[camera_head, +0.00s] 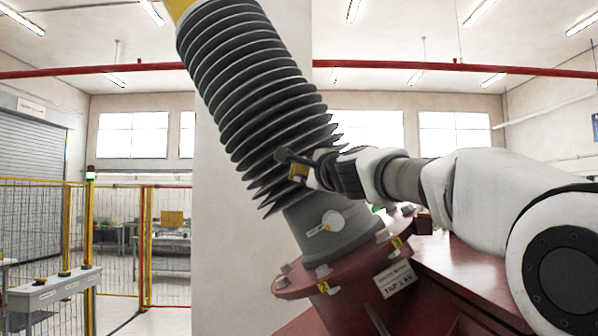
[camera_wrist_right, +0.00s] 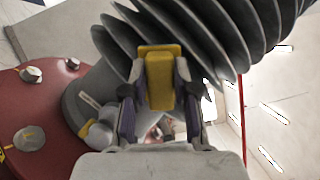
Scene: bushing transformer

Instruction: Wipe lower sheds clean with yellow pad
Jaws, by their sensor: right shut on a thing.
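The bushing's stack of dark grey sheds (camera_head: 250,90) leans up to the left in the head view. Its lower sheds (camera_head: 285,185) are next to my right gripper (camera_head: 297,170), which reaches in from the right. In the right wrist view, my right gripper (camera_wrist_right: 155,100) is shut on the yellow pad (camera_wrist_right: 160,78), with a finger on each side. The pad is close to the shed edges (camera_wrist_right: 195,35); I cannot tell if it touches them. The pad also shows partly in the head view (camera_head: 298,172). My left gripper is not in view.
Below the sheds is a grey base (camera_head: 320,235) on a red bolted flange (camera_head: 300,283) with yellow number tags. A red tank top (camera_head: 475,265) lies under my right arm. A yellow mesh fence (camera_head: 160,250) and a grey control stand (camera_head: 55,290) are at the left.

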